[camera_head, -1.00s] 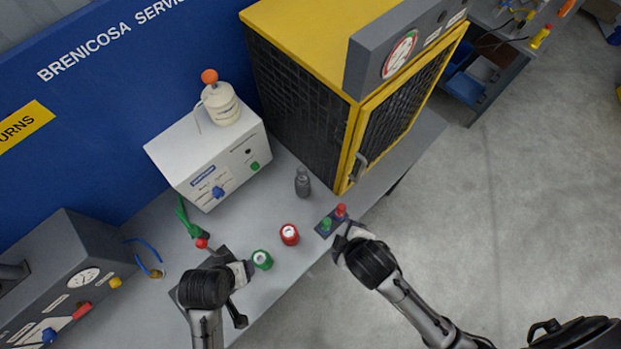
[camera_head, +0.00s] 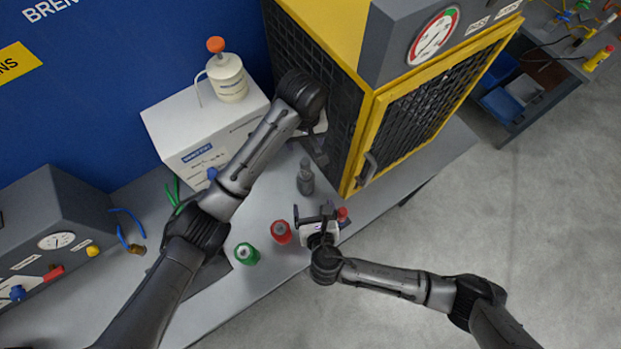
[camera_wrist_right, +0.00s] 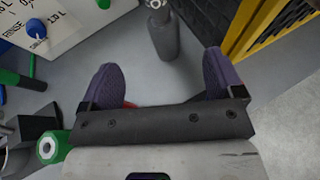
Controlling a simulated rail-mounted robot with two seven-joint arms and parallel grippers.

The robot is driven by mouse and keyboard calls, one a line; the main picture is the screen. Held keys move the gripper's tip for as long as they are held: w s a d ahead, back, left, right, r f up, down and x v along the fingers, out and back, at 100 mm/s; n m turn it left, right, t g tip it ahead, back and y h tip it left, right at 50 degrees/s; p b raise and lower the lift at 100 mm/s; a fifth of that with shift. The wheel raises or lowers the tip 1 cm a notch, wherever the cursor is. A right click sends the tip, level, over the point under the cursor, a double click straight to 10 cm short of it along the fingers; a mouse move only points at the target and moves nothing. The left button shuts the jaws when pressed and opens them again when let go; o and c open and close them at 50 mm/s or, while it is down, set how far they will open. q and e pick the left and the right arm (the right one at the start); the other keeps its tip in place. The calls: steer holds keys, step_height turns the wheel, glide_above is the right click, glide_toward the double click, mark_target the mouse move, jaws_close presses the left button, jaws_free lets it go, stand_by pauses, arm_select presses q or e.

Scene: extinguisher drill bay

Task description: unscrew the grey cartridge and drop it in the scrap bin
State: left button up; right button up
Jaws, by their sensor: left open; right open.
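A small grey cylinder with a narrower neck (camera_head: 306,180), which looks like the grey cartridge, stands upright on the bench by the yellow cabinet. In the right wrist view it stands (camera_wrist_right: 163,38) beyond the fingers, apart from them. My right gripper (camera_head: 313,210) is open, on the near side of the cylinder, its fingers (camera_wrist_right: 160,82) spread with nothing gripped. My left gripper (camera_head: 319,155) is open, just behind the cylinder and beside the cabinet; I cannot tell whether it touches anything. I cannot make out a scrap bin for certain.
A red-topped cylinder (camera_head: 281,232) and a green one (camera_head: 247,254) stand left of my right gripper. The yellow cabinet (camera_head: 378,120) walls off the right. A white box (camera_head: 195,130) carries a cream bottle (camera_head: 228,78). Blue trays (camera_head: 503,105) sit at far right.

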mark_target(306, 177)
steer(key=x, duration=1.3)
steer(key=shift+w+a, duration=0.1)
steer(key=shift+w, duration=0.2)
